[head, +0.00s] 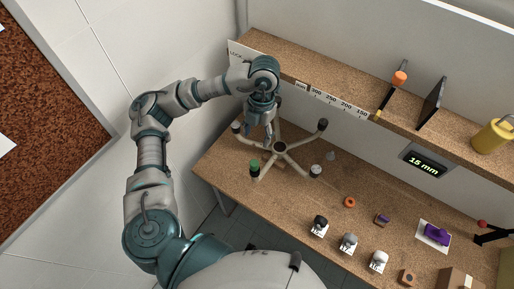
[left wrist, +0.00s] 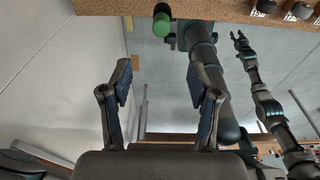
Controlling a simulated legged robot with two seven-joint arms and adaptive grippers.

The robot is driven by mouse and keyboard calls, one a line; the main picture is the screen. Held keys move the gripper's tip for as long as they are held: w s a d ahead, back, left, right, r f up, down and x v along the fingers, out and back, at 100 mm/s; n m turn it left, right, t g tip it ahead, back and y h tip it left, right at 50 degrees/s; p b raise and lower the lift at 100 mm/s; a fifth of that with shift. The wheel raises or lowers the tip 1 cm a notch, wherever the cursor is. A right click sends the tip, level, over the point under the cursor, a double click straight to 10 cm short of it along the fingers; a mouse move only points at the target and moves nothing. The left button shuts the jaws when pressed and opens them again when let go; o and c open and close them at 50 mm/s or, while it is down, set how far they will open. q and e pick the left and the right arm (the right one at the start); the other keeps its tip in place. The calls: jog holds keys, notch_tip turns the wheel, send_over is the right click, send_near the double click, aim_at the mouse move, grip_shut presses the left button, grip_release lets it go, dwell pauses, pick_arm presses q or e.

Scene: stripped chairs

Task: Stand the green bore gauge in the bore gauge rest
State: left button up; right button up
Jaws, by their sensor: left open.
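The green bore gauge (head: 254,165), a dark cylinder with a green top, stands at the near left spoke end of a pale star-shaped chair base on the bench. A green cylinder (left wrist: 161,22) also shows at the top of the left wrist view, beyond my jaws. My left gripper (head: 269,138) hangs over the chair base, behind and right of the green gauge. In the left wrist view its jaws (left wrist: 158,70) are apart with nothing between them. I cannot tell which object is the bore gauge rest. My right gripper (left wrist: 240,38) looks small and far off.
Dark stubs stand at other spoke ends of the chair base (head: 296,152). Gauges on white labels (head: 348,241), an orange ring (head: 349,202), a purple item (head: 438,234) and a holed block (head: 406,278) lie to the right. A raised shelf (head: 350,88) runs behind.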

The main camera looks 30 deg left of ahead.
pick_arm(q)
send_over(254, 162)
jog(key=w, duration=0.1)
jog(key=f, duration=0.6)
jog(key=shift+d+f, duration=0.1)
jog(key=shift+d, duration=0.15)
jog(key=f, duration=0.5)
jog(key=shift+s+a, duration=0.15)
jog(key=shift+s, duration=0.05)
jog(key=f, duration=0.3)
jog(key=shift+s+a+f, duration=0.15)
jog(key=shift+s, duration=0.2)
jog(key=shift+f, duration=0.4)
pick_arm(e)
jog(key=shift+s+a+f, duration=0.1)
jog(key=shift+s+a, duration=0.05)
jog(key=shift+s, duration=0.6)
pick_arm(q)
jog(key=shift+c, duration=0.3)
grip_shut()
pick_arm(e)
jog(key=shift+w+d, duration=0.2)
jog(key=shift+w, duration=0.1)
pick_arm(q)
jog(key=shift+r+p, duration=0.35)
jog(key=shift+r, duration=0.3)
pick_arm(e)
jog(key=shift+a+r, duration=0.1)
jog(key=shift+r, duration=0.2)
